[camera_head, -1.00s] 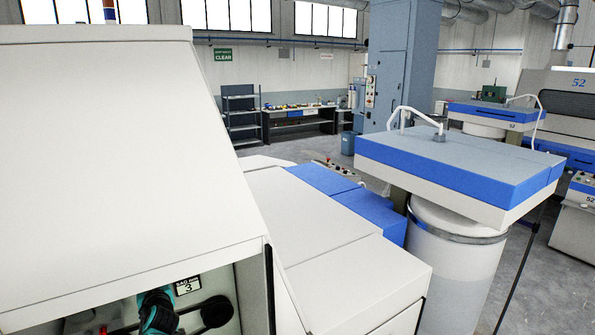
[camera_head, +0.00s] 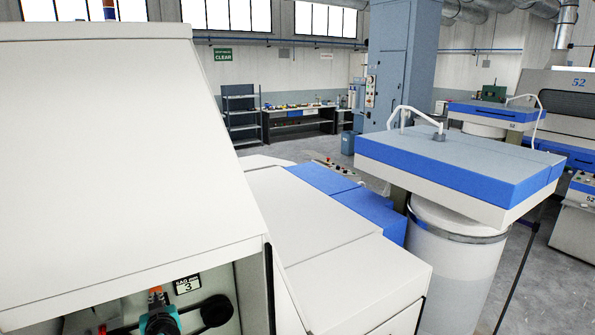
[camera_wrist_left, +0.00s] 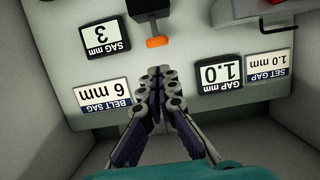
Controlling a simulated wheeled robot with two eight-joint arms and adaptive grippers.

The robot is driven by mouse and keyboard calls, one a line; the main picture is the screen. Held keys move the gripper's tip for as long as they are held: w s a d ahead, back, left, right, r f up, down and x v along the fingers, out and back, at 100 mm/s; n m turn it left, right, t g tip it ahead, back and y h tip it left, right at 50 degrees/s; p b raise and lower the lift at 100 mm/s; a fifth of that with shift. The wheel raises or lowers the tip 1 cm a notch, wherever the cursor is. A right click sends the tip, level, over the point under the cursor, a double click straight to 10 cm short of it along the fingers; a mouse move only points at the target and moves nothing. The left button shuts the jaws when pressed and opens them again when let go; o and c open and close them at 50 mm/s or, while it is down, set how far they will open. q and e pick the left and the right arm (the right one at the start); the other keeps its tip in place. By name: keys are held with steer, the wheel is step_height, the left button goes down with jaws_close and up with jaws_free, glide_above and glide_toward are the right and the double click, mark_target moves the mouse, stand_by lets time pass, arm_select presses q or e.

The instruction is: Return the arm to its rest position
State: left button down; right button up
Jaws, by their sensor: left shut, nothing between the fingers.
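My left gripper (camera_wrist_left: 158,78) shows in the left wrist view with its two dark, jointed fingers drawn together and empty. Its fingertips point at the grey panel (camera_wrist_left: 190,110), just short of an orange knob (camera_wrist_left: 157,42) on a black stem. The same orange knob (camera_head: 156,292) shows in the head view inside the open bay of the white machine. My teal left wrist is in that bay, at the bottom edge of the head view, where the fingers are hard to make out. My right gripper is in neither view.
The bay holds a "SAG mm 3" display (camera_head: 187,284) and a black pulley (camera_head: 216,311). A "GAP mm 1.0" display (camera_wrist_left: 220,74) and a "BELT SAG 6 mm" label (camera_wrist_left: 104,94) flank my fingers. The white machine cover (camera_head: 110,150) overhangs the bay; side walls are close.

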arm_select(q)
steer(key=shift+s+d, duration=0.3)
steer(key=shift+s, duration=0.2)
steer(key=s+d+f+m+g+h+b, duration=0.2)
steer(key=s+d+f+b, duration=0.4)
steer(key=s+f+b, duration=0.2)
steer(key=s+d+f+m+g+h+b, duration=0.1)
steer(key=s+d+f+b, duration=0.5)
steer(key=f, duration=0.6)
steer(key=s+d+f+m+g+h+b, duration=0.2)
steer(key=s+d+f+m+h+b, duration=0.1)
steer(key=s+d+f+b, duration=0.4)
steer(key=s+f+h+b, duration=0.1)
steer(key=s+f+b, duration=0.2)
steer(key=s+b, duration=0.1)
steer(key=shift+f+g+h+b, duration=0.3)
steer(key=shift+f+b, duration=0.05)
steer(key=shift+f, duration=0.05)
steer(key=shift+d, duration=0.1)
